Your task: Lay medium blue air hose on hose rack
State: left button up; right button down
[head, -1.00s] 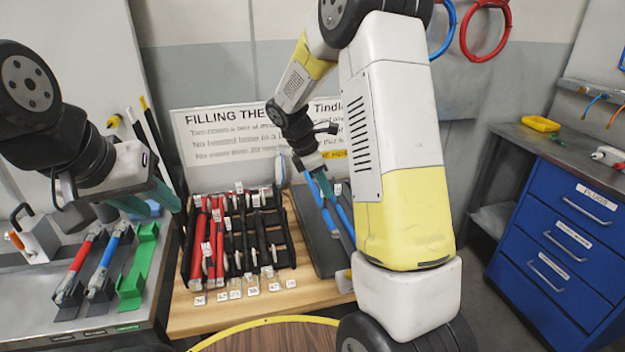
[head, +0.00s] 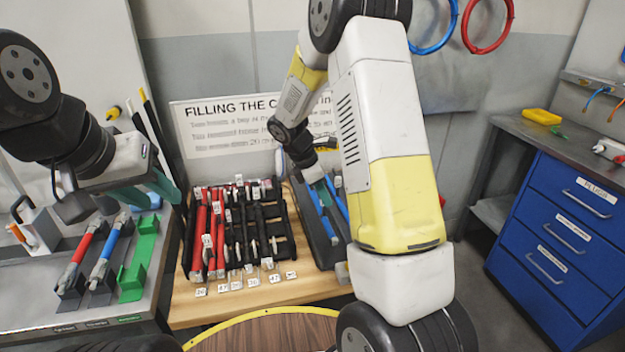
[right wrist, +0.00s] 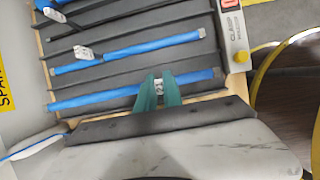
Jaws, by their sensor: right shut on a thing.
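My right gripper (right wrist: 168,88) has its teal fingers closed around a blue hose (right wrist: 120,94) near a pale tag. The hose lies along the dark grooved hose rack (right wrist: 133,70), close to its near edge; I cannot tell whether it rests fully in a groove. Another tagged blue hose (right wrist: 150,45) lies parallel beyond it, and part of a third (right wrist: 62,17) shows at the upper left. In the head view, the rack (head: 326,254) is partly hidden by my right arm. My left gripper (head: 140,194) is open and appears empty above the left bench.
A black rack of red and black hoses (head: 240,235) stands left of the hose rack on the wooden table (head: 235,300). A green holder (head: 139,262) and red and blue tools sit on the left bench. Blue drawers (head: 555,235) stand right. A yellow-rimmed round surface (head: 265,312) is in front.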

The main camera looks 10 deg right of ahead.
jog(key=shift+f, duration=1.8)
jog(key=c, duration=1.4)
grip_release()
jog(key=v, duration=0.7)
jog(key=shift+r, duration=0.4)
jog(key=shift+a+r, duration=0.1)
jog(key=shift+a, duration=0.05)
